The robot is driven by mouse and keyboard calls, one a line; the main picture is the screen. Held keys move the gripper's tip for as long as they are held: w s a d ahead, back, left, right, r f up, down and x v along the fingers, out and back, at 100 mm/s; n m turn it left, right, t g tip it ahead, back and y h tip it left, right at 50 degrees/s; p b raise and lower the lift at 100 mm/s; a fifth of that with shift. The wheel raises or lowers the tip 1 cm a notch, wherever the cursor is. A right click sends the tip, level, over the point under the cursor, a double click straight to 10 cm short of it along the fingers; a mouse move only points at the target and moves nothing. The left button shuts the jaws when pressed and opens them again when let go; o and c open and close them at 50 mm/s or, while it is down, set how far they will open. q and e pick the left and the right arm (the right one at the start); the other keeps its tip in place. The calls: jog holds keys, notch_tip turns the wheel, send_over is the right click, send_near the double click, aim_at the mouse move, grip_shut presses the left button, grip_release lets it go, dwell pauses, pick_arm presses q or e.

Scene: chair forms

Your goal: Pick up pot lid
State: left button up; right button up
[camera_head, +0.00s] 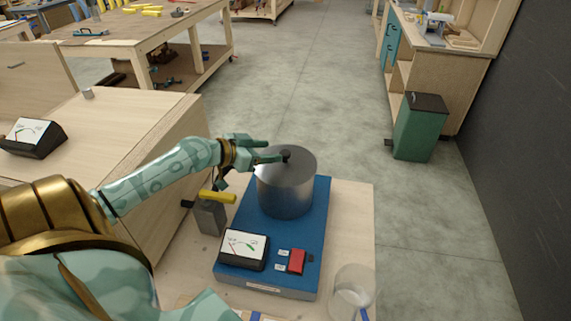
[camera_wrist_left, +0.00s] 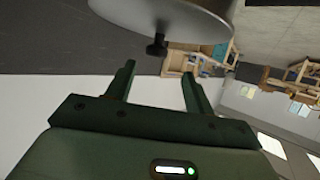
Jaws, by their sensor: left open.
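A metal pot (camera_head: 285,193) stands on the blue base of a device. Its grey lid (camera_head: 298,162) is on top, with a small dark knob (camera_head: 286,155) in the middle. My left gripper (camera_head: 278,155) reaches in from the left at the height of the knob, just over the lid. In the left wrist view, the lid (camera_wrist_left: 190,18) hangs in from the top edge, and its knob (camera_wrist_left: 156,46) points down just beyond the open fingertips (camera_wrist_left: 158,68), roughly midway between them. The fingers hold nothing. My right gripper is not in view.
The blue base (camera_head: 315,225) carries a meter (camera_head: 244,250) and a red switch (camera_head: 297,261). A clear glass jar (camera_head: 352,292) stands at the table's front right. A grey block with a yellow handle (camera_head: 217,197) is left of the pot. A green bin (camera_head: 420,128) stands on the floor.

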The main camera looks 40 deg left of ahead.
aim_at(285, 152)
pick_arm(q)
jog(key=x, duration=0.4)
jog(key=f+x, duration=0.1)
jog(key=x, duration=0.1)
jog(key=shift+d, duration=0.35)
grip_shut()
